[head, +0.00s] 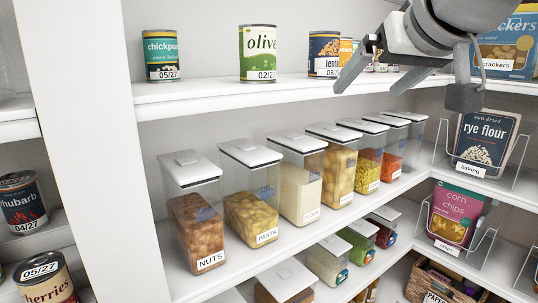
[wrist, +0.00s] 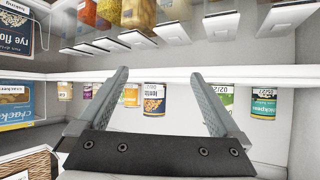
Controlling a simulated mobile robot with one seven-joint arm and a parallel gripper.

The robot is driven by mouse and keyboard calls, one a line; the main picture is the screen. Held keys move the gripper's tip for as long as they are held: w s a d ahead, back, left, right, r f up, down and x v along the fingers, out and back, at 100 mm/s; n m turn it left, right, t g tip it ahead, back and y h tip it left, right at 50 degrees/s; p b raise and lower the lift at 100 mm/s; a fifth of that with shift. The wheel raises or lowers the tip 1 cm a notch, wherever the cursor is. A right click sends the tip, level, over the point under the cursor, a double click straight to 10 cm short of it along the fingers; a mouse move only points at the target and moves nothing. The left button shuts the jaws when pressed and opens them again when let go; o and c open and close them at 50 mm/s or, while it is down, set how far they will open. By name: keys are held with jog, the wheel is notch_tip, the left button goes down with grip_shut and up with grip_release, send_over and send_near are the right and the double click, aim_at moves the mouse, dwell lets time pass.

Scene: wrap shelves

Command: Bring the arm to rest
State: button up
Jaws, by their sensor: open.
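My gripper (head: 369,88) is at the upper right of the head view, in front of the upper shelf and its cans. Its two grey fingers are spread apart with nothing held between them. In the wrist view, which is upside down, the open fingers (wrist: 156,73) frame the can with the dark blue label (wrist: 153,99). That can stands beyond the fingertips, apart from them. In the head view the gripper partly hides the cans behind it.
The upper shelf (head: 200,91) holds a chickpea can (head: 160,55) and an olive can (head: 258,53). Below stand lidded bins, such as nuts (head: 197,230) and pasta (head: 254,213). Rye flour (head: 484,142), corn chips (head: 455,215) and a crackers box (head: 508,50) are at the right.

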jog(key=s+f+g, duration=0.2)
jog(key=s+f, duration=0.2)
jog(key=f, duration=0.6)
jog(key=s+f+g+h, duration=0.1)
jog(key=s+f, duration=0.4)
jog(key=f, duration=0.5)
jog(key=s+f+m+g, duration=0.1)
jog(key=s+f, duration=0.4)
jog(key=f, duration=0.6)
jog(key=shift+s+a+g+h, duration=0.3)
jog(key=shift+a+g, duration=0.15)
jog(key=shift+g, duration=0.45)
